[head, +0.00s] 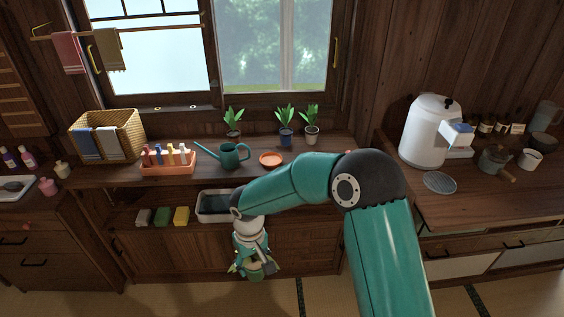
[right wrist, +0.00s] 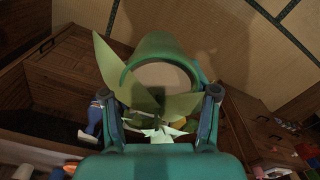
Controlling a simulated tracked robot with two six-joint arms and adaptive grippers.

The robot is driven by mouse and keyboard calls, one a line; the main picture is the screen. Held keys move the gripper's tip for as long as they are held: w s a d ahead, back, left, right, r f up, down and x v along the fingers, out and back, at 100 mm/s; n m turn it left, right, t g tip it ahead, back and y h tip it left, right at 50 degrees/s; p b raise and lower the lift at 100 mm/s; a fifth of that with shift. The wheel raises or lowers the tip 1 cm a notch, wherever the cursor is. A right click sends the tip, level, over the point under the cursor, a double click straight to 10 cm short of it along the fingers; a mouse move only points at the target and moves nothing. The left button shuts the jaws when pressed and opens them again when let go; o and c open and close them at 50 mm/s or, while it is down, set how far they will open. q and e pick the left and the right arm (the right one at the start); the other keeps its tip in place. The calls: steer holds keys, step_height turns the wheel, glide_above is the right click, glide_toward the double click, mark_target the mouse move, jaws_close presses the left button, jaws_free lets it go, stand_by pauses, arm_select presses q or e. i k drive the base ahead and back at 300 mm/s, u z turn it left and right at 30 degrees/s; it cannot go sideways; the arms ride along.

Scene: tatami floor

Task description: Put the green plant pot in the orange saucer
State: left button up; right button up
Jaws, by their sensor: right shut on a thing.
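My right gripper (head: 254,260) is low in front of the cabinet doors, below the counter top, and is shut on the green plant pot (right wrist: 160,50). The right wrist view shows the pot's round green rim and pale inside beyond the gripper's fingers (right wrist: 162,112), with large pale green leaves around it. In the head view the pot is mostly hidden by the gripper. The orange saucer (head: 271,159) lies empty on the counter, up and slightly right of the gripper and well apart from it. My left gripper is not in view.
A teal watering can (head: 232,156) stands left of the saucer; potted plants (head: 286,136) stand behind it. An orange rack (head: 167,167) of bottles is farther left. A grey basin (head: 214,206) and sponges (head: 162,216) sit on the shelf below. Counter right of the saucer is partly behind my arm.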

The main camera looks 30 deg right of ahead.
mark_target(270, 161)
steer(key=z, duration=0.35)
steer(key=i, duration=1)
